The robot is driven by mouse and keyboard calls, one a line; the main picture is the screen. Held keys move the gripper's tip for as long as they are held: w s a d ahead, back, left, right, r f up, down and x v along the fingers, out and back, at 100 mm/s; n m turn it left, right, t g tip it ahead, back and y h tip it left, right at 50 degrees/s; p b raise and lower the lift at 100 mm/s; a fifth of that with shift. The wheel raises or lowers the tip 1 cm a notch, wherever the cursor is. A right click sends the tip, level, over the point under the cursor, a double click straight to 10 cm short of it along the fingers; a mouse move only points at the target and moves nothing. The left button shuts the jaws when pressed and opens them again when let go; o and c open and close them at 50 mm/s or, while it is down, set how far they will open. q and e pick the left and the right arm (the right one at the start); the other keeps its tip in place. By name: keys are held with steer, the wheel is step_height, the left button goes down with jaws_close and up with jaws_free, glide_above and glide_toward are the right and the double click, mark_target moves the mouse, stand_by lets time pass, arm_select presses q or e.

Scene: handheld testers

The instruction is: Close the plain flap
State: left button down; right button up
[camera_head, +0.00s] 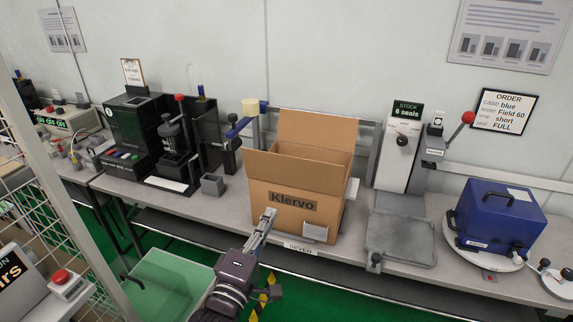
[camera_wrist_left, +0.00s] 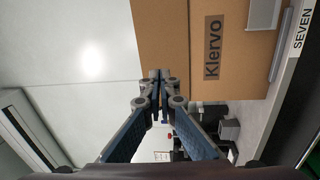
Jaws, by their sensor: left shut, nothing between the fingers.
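The brown cardboard box (camera_head: 277,223) stands on the bench with "Klervo" on its front face. Its front flap (camera_head: 290,172) stands up and leans outward along the near top edge; it bears no print. A tall rear flap (camera_head: 316,128) stands upright behind the opening. My right gripper is not in view.
A stamping press with a "STOCK 6 seals" sign (camera_head: 407,112) stands right of the box. A blue case (camera_head: 498,220) sits farther right on a round plate. A small white panel (camera_head: 315,232) is at the box's lower front.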

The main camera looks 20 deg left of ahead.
arm_select(q)
step_height(320, 180, up, 4)
steer(key=p, duration=0.2)
glide_toward(290, 158)
steer(key=shift+n+t, duration=0.3)
steer(key=shift+n, duration=0.1)
steer(key=w, duration=0.4)
steer(key=w+p, duration=0.1)
steer(key=shift+w+r, duration=0.3)
steer(key=shift+w, duration=0.7)
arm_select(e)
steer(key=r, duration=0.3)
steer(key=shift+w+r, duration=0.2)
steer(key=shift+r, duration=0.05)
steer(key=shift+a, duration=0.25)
